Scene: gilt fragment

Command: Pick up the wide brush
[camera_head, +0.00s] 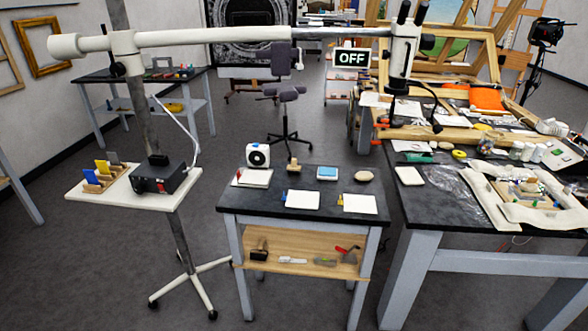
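I cannot identify the wide brush for certain at this size. A small tan, wood-coloured piece (294,167) stands at the back of the small black-topped table (265,203), between a white box with a black disc and a blue-topped piece; it may be a brush. On the wooden shelf (285,240) below lie a dark brown piece (260,249), a pale slim piece (292,260), a greenish-grey piece (325,261) and a red-handled tool (346,253); some may be brushes. My gripper is not in view.
A white boom stand (200,38) reaches over the table from the left; its wheeled foot (190,278) is on the floor beside the table. A cluttered workbench (450,215) stands close on the right. The front of the small tabletop holds white pads (302,200).

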